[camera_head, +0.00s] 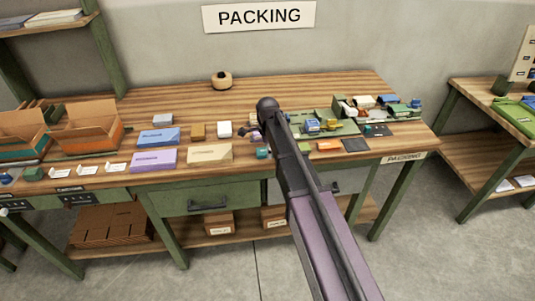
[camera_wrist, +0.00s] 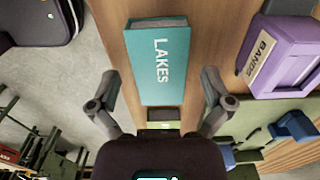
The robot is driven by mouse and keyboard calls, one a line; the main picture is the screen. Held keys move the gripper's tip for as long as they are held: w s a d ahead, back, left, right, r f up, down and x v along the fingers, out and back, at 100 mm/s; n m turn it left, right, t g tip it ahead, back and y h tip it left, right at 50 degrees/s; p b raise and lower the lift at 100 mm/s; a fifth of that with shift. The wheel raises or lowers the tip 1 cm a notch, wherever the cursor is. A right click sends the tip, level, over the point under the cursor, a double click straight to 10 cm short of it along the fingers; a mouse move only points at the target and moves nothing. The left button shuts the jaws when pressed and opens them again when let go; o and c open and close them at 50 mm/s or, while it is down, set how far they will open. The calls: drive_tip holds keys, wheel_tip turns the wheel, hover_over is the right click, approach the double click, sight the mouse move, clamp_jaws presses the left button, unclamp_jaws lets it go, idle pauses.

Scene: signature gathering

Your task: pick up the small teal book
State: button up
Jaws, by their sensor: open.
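The small teal book (camera_wrist: 160,72), titled LAKES, lies flat on the wooden tabletop near its edge in the wrist view. In the head view it seems to be the small teal block (camera_head: 262,153) just left of my arm. My gripper (camera_wrist: 161,78) is open, with one finger to each side of the book's near half in the picture. I see gaps between both fingers and the book, and nothing is held. How far the fingertips are above the book I cannot tell. In the head view my arm hides the gripper.
A purple box (camera_wrist: 285,55) marked BANDS stands right of the book. A green item (camera_wrist: 158,126) lies below it in the picture. The packing bench (camera_head: 330,85) carries blue, purple and cream boxes on the left and a cluttered green mat (camera_head: 345,128) on the right.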

drive_tip(key=shift+c, duration=0.2)
drive_tip(key=c, duration=1.1)
drive_tip(key=shift+r, duration=0.1)
drive_tip(key=shift+c, duration=0.2)
wheel_tip(320, 180, up, 3)
drive_tip(key=p, duration=0.3)
drive_tip(key=shift+r+p, duration=0.2)
drive_tip(key=shift+p, duration=0.1)
drive_tip(key=s+d+r+p, duration=0.1)
drive_tip(key=s+d, duration=0.1)
drive_tip(key=s, duration=1.3)
drive_tip(key=shift+s+d+r, duration=0.2)
drive_tip(key=shift+s+d, duration=0.05)
drive_tip(key=shift+s, duration=0.15)
